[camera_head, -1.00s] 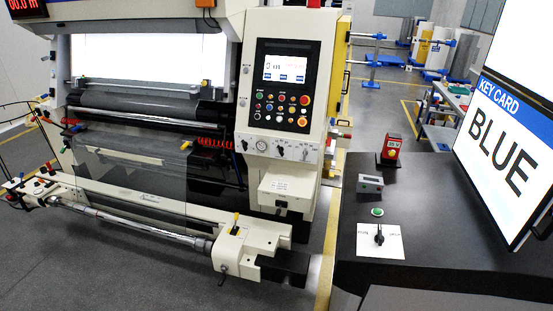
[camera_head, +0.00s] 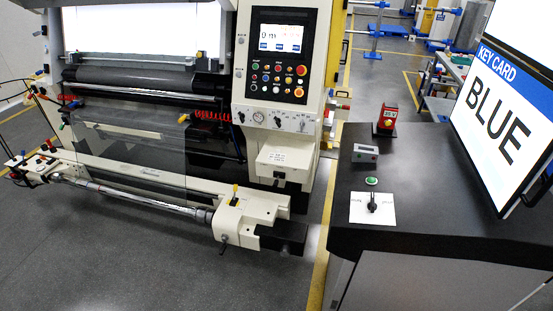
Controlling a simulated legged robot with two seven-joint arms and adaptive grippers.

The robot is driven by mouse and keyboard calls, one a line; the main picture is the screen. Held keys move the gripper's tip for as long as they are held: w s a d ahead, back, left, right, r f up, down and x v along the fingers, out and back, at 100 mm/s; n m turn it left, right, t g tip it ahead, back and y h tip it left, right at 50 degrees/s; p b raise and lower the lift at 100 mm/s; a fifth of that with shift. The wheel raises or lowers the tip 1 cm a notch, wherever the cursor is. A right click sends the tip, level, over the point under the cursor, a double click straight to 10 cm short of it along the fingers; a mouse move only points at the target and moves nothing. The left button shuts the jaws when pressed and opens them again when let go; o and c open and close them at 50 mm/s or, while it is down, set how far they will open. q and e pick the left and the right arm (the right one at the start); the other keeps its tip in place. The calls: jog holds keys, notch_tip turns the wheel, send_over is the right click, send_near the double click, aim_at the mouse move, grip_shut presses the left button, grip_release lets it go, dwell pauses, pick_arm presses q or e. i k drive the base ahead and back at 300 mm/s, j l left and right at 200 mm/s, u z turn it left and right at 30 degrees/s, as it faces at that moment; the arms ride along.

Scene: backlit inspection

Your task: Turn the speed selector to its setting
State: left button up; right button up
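The speed selector (camera_head: 373,204) is a black rotary knob on a white square plate (camera_head: 386,216). The plate lies on the dark bench top near its front left corner. The knob's pointer looks roughly upright in the picture; the small lettering on the plate is too small to read. A green button (camera_head: 371,182) sits just behind the plate, and a small grey box with a display (camera_head: 365,153) stands behind that. A sign (camera_head: 500,110) at the right reads KEY CARD, BLUE. Neither of my grippers is in view.
The dark bench top (camera_head: 425,200) is mostly clear between the plate and the sign. A red device (camera_head: 387,118) stands at its back left. A large cream machine (camera_head: 265,160) with a control panel (camera_head: 276,75) stands to the left, with grey floor in front.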

aim_at(278, 121)
jog(key=i+j+z, duration=0.1)
jog(key=i+j, duration=0.2)
jog(key=i, duration=0.25)
jog(key=i+j+z, duration=0.15)
jog(key=i+j, duration=0.2)
jog(key=i, duration=0.2)
